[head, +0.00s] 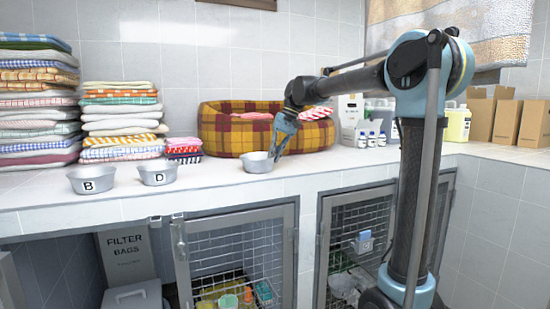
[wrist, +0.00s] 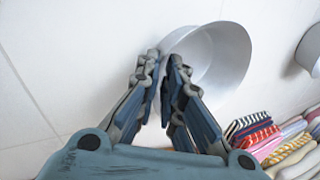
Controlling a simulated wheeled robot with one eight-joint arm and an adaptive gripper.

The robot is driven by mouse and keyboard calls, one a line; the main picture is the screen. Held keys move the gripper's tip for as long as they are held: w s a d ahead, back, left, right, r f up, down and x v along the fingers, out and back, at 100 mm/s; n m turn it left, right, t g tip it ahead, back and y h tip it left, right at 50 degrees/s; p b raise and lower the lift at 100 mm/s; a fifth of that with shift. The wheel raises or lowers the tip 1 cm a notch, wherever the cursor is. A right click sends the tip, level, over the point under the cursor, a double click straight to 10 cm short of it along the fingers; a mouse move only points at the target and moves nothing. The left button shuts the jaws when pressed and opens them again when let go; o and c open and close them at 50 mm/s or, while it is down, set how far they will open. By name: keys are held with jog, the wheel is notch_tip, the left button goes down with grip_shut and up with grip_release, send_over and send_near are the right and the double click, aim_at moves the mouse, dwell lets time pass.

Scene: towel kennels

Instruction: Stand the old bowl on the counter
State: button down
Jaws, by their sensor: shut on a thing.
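A plain grey metal bowl (head: 258,163) is at the counter's front part, below the plaid pet bed, and it also shows in the wrist view (wrist: 228,62). My gripper (head: 277,152) is shut on the bowl's rim; in the wrist view its fingertips (wrist: 166,68) pinch the near edge of the wall. The bowl looks upright, at or just above the white counter (head: 330,163); I cannot tell whether it touches. Two similar bowls stand to the left, one marked B (head: 92,180) and one marked D (head: 158,173).
Folded towel stacks (head: 122,115) stand at the back left. The plaid bed (head: 222,130) is behind the bowl. Wire kennel doors (head: 240,255) are below the counter. The front counter between bowl and bottles is clear.

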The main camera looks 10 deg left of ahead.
jog(key=c, duration=1.7)
grip_release()
jog(key=shift+f, duration=0.15)
jog(key=v, duration=1.2)
jog(key=s+d+f+m+t+h, duration=0.2)
jog(key=s+d+f, duration=1.1)
jog(key=d+f, duration=0.3)
jog(key=s+d+f, duration=0.4)
jog(key=s+f, duration=0.1)
jog(key=f, duration=0.3)
jog(key=s+d+f+m+t+h, duration=0.1)
jog(key=s+d+f, duration=0.4)
jog(key=f, duration=0.3)
jog(key=s+d+f+h, duration=0.1)
jog(key=s+d+f, duration=0.3)
jog(key=s+f, duration=0.3)
jog(key=shift+s+d+f+m+t, duration=0.15)
jog(key=shift+d+f, duration=0.05)
jog(key=shift+f, duration=0.25)
jog(key=shift+s+d+f+m+t, duration=0.1)
jog(key=shift+d+f+m+t, duration=0.05)
jog(key=shift+f, duration=0.35)
